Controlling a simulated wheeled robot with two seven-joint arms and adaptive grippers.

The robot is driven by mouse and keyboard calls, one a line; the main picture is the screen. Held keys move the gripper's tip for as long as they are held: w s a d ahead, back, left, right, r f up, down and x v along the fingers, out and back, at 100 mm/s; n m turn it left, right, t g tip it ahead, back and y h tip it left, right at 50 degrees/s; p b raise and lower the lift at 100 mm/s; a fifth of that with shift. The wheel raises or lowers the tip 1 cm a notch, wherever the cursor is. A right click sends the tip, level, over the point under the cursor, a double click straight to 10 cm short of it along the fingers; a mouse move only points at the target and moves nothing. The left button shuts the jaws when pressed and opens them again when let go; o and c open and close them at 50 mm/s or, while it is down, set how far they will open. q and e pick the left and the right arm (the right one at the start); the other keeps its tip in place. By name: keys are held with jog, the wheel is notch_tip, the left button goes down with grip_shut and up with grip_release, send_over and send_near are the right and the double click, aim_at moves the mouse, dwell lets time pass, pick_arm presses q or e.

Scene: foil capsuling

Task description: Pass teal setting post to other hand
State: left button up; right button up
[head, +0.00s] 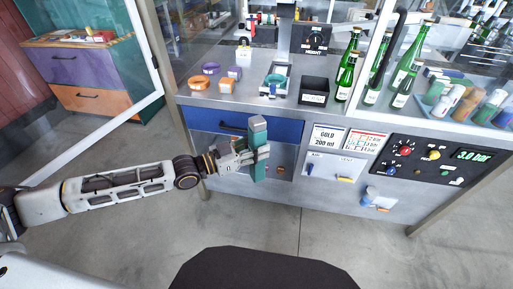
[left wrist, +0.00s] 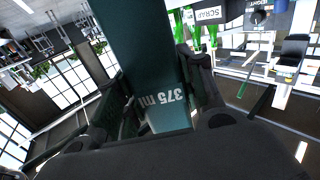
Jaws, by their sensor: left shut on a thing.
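A teal setting post (head: 257,163) with a grey top stands roughly upright in the air in front of the machine's blue drawer. My left gripper (head: 250,154) is shut on it around its middle. In the left wrist view the teal post (left wrist: 143,60) runs up between the fingers and shows the white marking "375 ml". My left fingers (left wrist: 165,110) press on both of its sides. My right gripper shows in neither view.
The metal worktop (head: 230,103) behind the post carries orange and purple rings, a teal-and-white fixture (head: 275,81), a black bin (head: 314,91) and green bottles (head: 346,75). A control panel (head: 425,160) is at the right. The floor in front is clear.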

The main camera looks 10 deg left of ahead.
aim_at(266, 133)
pick_arm(q)
jog(key=shift+w+d+r, duration=0.1)
jog(key=shift+d+r, duration=0.2)
jog(key=shift+r, duration=0.05)
jog(key=shift+w+d+r+m+g+h, duration=0.1)
jog(key=shift+d+r+m+g+h, duration=0.45)
jog(key=shift+g, duration=0.25)
jog(key=shift+w+d+r+m+g+h, duration=0.15)
jog(key=shift+d+r+m+g+h, duration=0.25)
jog(key=shift+d+r+m+g, duration=0.5)
jog(key=shift+w+d+r+m+g+h, duration=0.15)
jog(key=shift+d+r+m+g+h, duration=0.25)
jog(key=shift+d+r+g, duration=0.45)
jog(key=shift+a+r, duration=0.15)
jog(key=shift+r, duration=0.1)
